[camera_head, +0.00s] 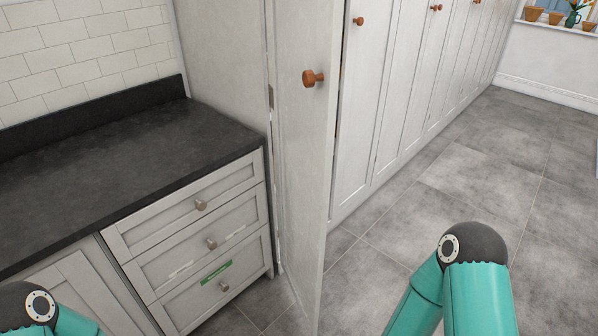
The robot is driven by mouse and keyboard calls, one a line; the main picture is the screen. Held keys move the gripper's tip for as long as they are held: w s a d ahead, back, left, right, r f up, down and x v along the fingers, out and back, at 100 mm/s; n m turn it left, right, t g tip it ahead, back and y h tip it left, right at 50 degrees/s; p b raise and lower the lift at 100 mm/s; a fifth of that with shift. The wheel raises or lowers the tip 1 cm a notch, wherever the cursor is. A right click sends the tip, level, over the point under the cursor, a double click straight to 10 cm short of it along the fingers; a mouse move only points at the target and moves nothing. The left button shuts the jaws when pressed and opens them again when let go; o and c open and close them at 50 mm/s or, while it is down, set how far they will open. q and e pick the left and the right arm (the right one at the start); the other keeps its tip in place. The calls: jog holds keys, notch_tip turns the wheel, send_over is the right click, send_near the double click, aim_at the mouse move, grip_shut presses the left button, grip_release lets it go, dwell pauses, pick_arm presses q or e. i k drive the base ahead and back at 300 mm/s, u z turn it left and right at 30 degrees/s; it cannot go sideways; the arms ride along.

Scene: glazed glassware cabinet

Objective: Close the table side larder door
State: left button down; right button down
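A tall pale larder door (300,150) stands open in the middle of the head view, swung out from the row of tall cabinets and seen nearly edge-on. The door's lower end runs down near the bottom of the picture. The larder's inside is hidden behind the door. Only teal and dark grey links of my arms show, at the bottom left and bottom right. Neither gripper is in view, and no part of me is seen touching the door.
A dark countertop (120,165) over drawers (190,205) stands left of the door. Closed tall cabinet doors (400,90) run back to the right. Grey tiled floor (480,170) is clear to the right. Flower pots (556,17) stand on a far sill.

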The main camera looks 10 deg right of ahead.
aim_at(304, 37)
jog(key=i, duration=0.85)
jog(key=z, duration=0.05)
